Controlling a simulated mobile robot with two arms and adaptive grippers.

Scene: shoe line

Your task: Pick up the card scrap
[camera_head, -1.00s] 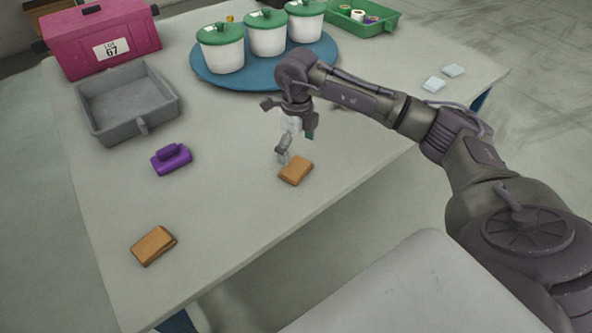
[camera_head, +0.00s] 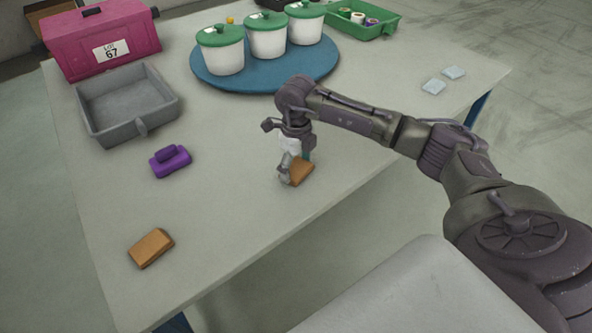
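Two similar orange-brown flat pieces that could be card scraps lie on the table. One, the far piece (camera_head: 301,174), is near the table's front edge, under my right gripper. The other, the near piece (camera_head: 151,248), lies at the lower left, clear of any gripper. My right gripper (camera_head: 295,168) points down with its fingers apart on either side of the far piece, one in front on the left and one behind. Part of that piece is hidden by the near finger. I cannot tell whether the fingers press on it. My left gripper is out of view.
A purple object (camera_head: 170,161) and a grey tray (camera_head: 160,117) are on the left, with a pink box (camera_head: 135,38) behind. A blue round tray (camera_head: 210,78) bears three white pots. The table's middle is clear.

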